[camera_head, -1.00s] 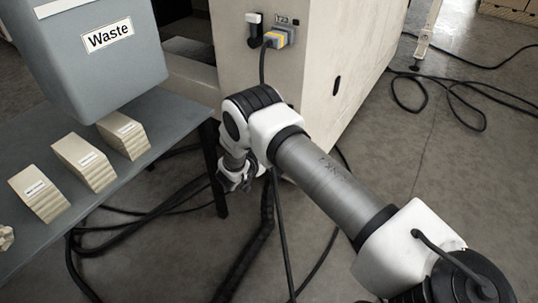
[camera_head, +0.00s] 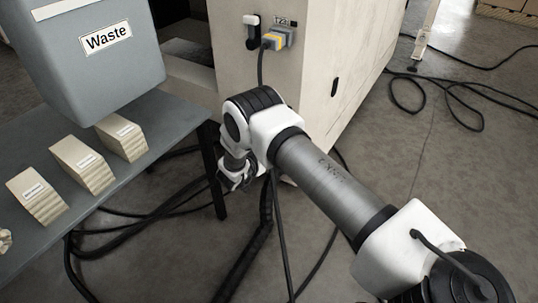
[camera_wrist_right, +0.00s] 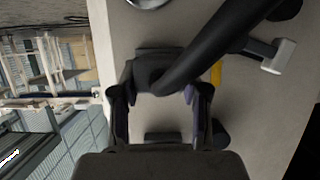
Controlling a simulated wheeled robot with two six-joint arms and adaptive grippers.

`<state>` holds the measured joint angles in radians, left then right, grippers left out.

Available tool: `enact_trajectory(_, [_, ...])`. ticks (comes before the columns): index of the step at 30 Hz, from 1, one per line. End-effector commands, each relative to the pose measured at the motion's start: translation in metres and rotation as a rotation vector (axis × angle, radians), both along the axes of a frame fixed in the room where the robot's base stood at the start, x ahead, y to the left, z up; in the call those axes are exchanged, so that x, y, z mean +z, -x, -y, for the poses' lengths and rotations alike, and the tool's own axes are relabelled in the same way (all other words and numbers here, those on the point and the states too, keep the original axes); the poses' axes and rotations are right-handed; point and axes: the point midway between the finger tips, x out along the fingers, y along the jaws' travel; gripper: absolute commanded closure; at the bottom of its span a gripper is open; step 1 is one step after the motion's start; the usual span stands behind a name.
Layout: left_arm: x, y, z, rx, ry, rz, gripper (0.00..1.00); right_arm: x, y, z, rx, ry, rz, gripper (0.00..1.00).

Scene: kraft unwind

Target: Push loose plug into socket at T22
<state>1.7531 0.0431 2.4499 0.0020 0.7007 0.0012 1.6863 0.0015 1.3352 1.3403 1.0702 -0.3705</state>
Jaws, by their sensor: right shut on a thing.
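My right gripper (camera_wrist_right: 158,105) is shut on a dark plug-like body (camera_wrist_right: 148,72) with a thick black cable running up to the right, in the right wrist view. Its front end is hidden. In the head view my right gripper (camera_head: 236,178) is small and low beside the cabinet, below the socket; what it holds cannot be made out there. My left gripper is not in view.
The beige cabinet (camera_head: 290,85) bears a black and white switch (camera_head: 252,30). A grey table (camera_head: 165,118) at left holds a Waste bin (camera_head: 100,75) and several labelled cream blocks (camera_head: 82,165). Black cables lie on the floor under the table and at right.

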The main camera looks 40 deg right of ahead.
Motion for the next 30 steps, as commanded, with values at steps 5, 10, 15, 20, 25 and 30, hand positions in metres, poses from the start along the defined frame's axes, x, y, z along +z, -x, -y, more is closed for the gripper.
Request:
enact_trajectory(5, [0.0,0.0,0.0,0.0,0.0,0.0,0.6,0.0,-0.001,0.001,0.0,0.0,0.0,0.99])
enact_trajectory(10, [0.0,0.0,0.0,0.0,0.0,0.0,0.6,0.0,-0.002,0.004,0.0,0.0,0.0,0.99])
enact_trajectory(15, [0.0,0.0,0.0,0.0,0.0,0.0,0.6,0.0,-0.002,0.005,0.001,0.0,0.0,0.34])
enact_trajectory(20, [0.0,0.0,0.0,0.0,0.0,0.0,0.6,0.0,-0.002,0.004,0.0,0.0,0.0,0.26])
enact_trajectory(25, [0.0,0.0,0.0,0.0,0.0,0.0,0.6,0.0,-0.002,0.004,0.0,0.0,-0.001,0.26])
enact_trajectory(30, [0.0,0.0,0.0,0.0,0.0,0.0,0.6,0.008,0.003,-0.013,0.005,0.001,-0.001,0.26])
